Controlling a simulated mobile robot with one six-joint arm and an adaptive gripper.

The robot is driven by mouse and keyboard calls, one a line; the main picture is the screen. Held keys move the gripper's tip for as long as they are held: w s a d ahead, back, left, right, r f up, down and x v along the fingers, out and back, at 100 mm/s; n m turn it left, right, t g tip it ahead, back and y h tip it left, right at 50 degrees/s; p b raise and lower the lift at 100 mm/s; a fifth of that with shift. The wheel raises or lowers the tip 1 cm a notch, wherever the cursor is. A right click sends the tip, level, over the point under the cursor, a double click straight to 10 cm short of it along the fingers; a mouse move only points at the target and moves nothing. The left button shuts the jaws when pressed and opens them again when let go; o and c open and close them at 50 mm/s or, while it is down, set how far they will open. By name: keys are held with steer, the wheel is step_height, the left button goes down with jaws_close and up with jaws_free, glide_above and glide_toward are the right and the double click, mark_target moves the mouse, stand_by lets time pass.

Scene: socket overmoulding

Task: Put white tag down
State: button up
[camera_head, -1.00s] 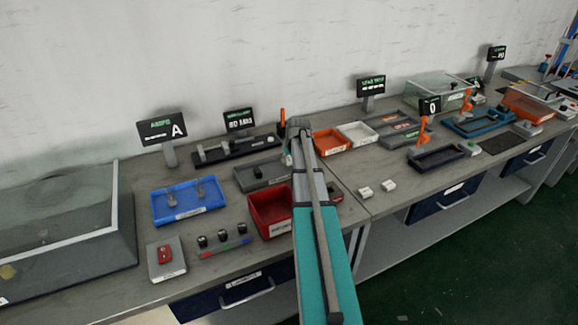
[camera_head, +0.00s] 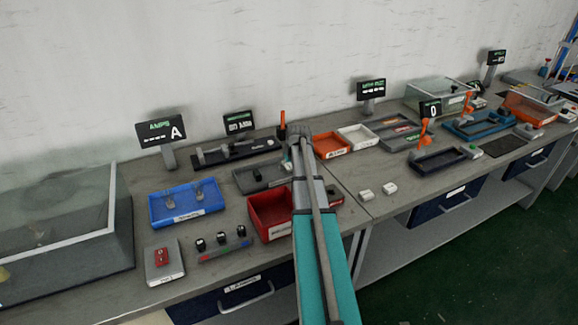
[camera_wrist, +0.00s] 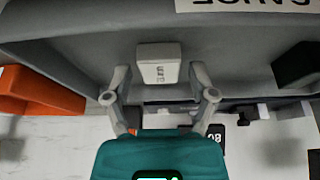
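The white tag (camera_wrist: 158,66), a small block with dark print, sits in the grey tray (camera_wrist: 60,28) in the wrist view. My gripper (camera_wrist: 159,96) has its two fingers spread wide, with a visible gap on each side of the tag. The tag lies centred between the fingers and just beyond their tips. No finger appears to touch it. In the head view my arm reaches over the bench to the grey tray (camera_head: 250,181), and the tag is not distinguishable there.
A red bin (camera_head: 268,223) stands just in front of the grey tray. An orange bin (camera_head: 331,146) and a white bin (camera_head: 357,138) stand to its right. Two other white blocks (camera_head: 378,191) lie near the bench's front edge, with bare bench around them.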

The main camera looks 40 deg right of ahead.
steer(key=shift+r, duration=0.1)
stand_by(0.4)
steer(key=p+v, duration=1.1)
steer(key=v, duration=0.1)
stand_by(0.5)
stand_by(0.8)
steer(key=s+a+n+g+y, duration=0.1)
steer(key=s+a+g, duration=0.15)
steer(key=a, duration=2.15)
steer(key=s+a+g, duration=0.1)
steer(key=s+a, duration=0.4)
steer(key=a, duration=0.4)
steer(key=s+a+f+n+g, duration=0.1)
steer(key=s+a, duration=0.4)
steer(key=a, duration=0.4)
steer(key=shift+a+f+n, duration=0.2)
steer(key=shift+a+n, duration=0.05)
steer(key=shift+n, duration=0.05)
steer(key=shift+w, duration=0.1)
